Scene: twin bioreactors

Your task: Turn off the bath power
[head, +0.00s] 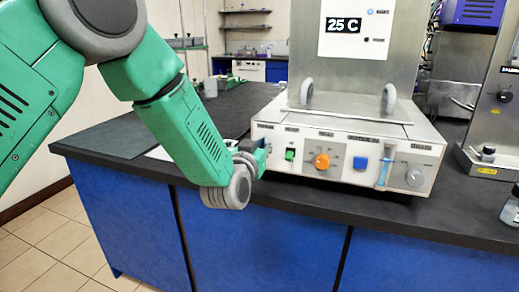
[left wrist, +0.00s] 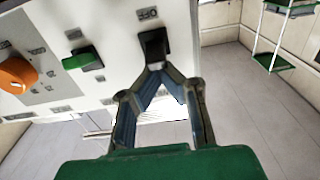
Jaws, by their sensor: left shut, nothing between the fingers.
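The bath unit (head: 345,135) is a white box with a control panel on its front, standing on the dark bench. In the left wrist view, a black rocker switch (left wrist: 153,44) sits at the panel's end, beside a green switch (left wrist: 84,59). The green switch also shows in the head view (head: 290,155). My left gripper (left wrist: 158,70) is shut and empty, its fingertips at the lower edge of the black switch. I cannot tell whether they touch it. In the head view my left gripper (head: 262,158) is at the panel's left end and hides the black switch. My right gripper is out of view.
An orange knob (head: 322,161), a blue button (head: 360,163) and a grey knob (head: 415,177) sit further right on the panel. A display above (head: 343,25) reads 25 C. Another unit (head: 492,120) stands at the right. The bench (head: 110,137) left of the bath is mostly clear.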

